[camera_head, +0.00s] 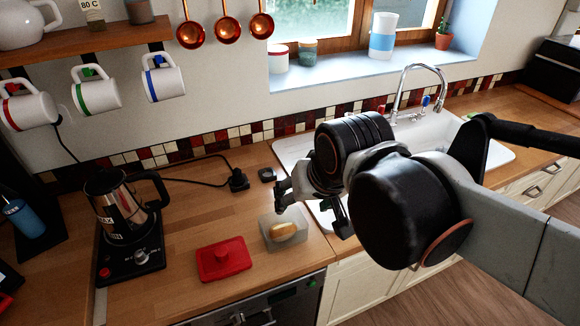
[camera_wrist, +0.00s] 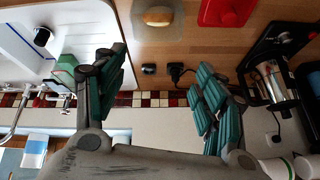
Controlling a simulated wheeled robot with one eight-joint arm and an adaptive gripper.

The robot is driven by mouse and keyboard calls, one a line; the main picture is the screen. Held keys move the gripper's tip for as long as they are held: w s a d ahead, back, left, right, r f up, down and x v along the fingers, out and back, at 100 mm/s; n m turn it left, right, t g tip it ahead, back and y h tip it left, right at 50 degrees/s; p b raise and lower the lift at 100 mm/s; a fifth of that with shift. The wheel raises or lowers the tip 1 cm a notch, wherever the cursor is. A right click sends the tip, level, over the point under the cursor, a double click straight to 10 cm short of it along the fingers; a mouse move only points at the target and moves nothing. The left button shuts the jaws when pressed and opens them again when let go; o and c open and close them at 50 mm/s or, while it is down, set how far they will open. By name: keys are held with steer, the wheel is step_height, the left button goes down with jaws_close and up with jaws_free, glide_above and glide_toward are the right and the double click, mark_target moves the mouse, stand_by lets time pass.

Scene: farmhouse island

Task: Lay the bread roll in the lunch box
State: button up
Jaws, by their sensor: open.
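The bread roll (camera_head: 282,231), golden and oval, lies inside the lunch box (camera_head: 270,242), a small pale, open box near the front edge of the wooden counter. In the wrist view the roll (camera_wrist: 158,16) shows at the top, within the pale walls of the lunch box (camera_wrist: 158,34). My gripper (camera_head: 308,208) is open, above the counter and just behind and right of the box in the picture. In the wrist view its two fingers (camera_wrist: 160,65) are spread wide with nothing between them. The fingers do not appear to touch the roll or the box.
A red lid-like piece (camera_head: 222,260) with a raised grip lies left of the box. A kettle (camera_head: 122,207) stands on a black base farther left. The sink (camera_head: 478,150) is to the right. A black plug (camera_head: 238,181) and cord lie behind. Mugs hang above left.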

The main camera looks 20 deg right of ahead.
steer(key=s+n+t, duration=0.1)
steer(key=s+n, duration=0.1)
steer(key=shift+f+n, duration=0.1)
steer(key=shift+n, duration=0.3)
step_height(320, 180, down, 8)
steer(key=b, duration=0.8)
